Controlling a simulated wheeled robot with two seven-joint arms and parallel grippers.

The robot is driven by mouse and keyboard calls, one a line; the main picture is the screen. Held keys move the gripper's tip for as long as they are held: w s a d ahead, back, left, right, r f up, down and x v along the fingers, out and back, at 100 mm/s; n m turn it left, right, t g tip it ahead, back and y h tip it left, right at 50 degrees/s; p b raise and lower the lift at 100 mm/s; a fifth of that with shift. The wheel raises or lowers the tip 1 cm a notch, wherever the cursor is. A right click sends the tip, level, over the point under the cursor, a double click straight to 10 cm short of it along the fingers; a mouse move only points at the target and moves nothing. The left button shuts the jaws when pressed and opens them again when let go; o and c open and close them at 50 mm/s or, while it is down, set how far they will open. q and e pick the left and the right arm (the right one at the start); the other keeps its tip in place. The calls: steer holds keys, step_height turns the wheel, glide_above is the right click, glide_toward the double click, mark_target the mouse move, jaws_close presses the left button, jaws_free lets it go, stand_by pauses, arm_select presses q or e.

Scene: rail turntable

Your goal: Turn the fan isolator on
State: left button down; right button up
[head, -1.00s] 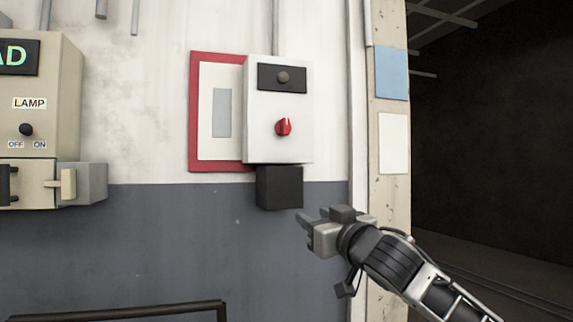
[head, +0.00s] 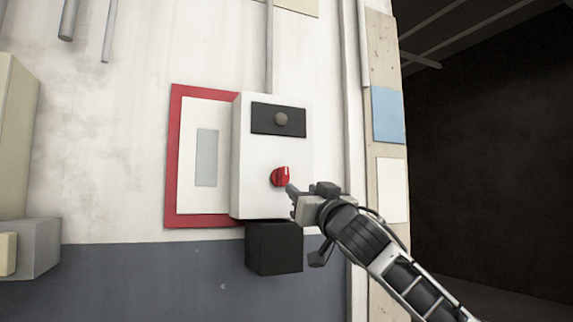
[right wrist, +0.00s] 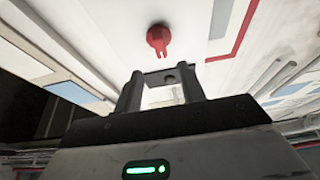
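A white isolator box (head: 250,160) is mounted on the wall. Its red rotary knob (head: 280,177) is on the front face, with its raised ridge roughly upright. Above it is a black plate (head: 265,118) with a dull grey round lamp. My right gripper (head: 296,198) is just below and right of the knob, pointing at it. In the right wrist view the knob (right wrist: 158,39) lies beyond the fingertips, and my right gripper (right wrist: 161,80) has its fingers apart with nothing held. A gap shows between fingers and knob there. My left gripper is not in view.
A red-framed white panel (head: 173,160) is behind the box on the left. A black block (head: 274,248) is under the box. A beige cabinet (head: 14,140) is at the far left. A dark opening (head: 490,170) lies to the right.

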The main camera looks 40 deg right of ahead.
mark_target(286, 177)
steer(key=p+x, duration=0.4)
steer(key=x, duration=0.4)
steer(key=shift+r, duration=0.1)
steer(key=shift+w+d, duration=0.1)
steer(key=shift+w, duration=0.45)
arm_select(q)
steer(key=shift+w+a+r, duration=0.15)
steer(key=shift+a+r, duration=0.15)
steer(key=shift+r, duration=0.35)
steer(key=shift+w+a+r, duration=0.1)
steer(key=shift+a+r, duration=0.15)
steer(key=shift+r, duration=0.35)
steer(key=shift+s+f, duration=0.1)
arm_select(e)
jaws_close()
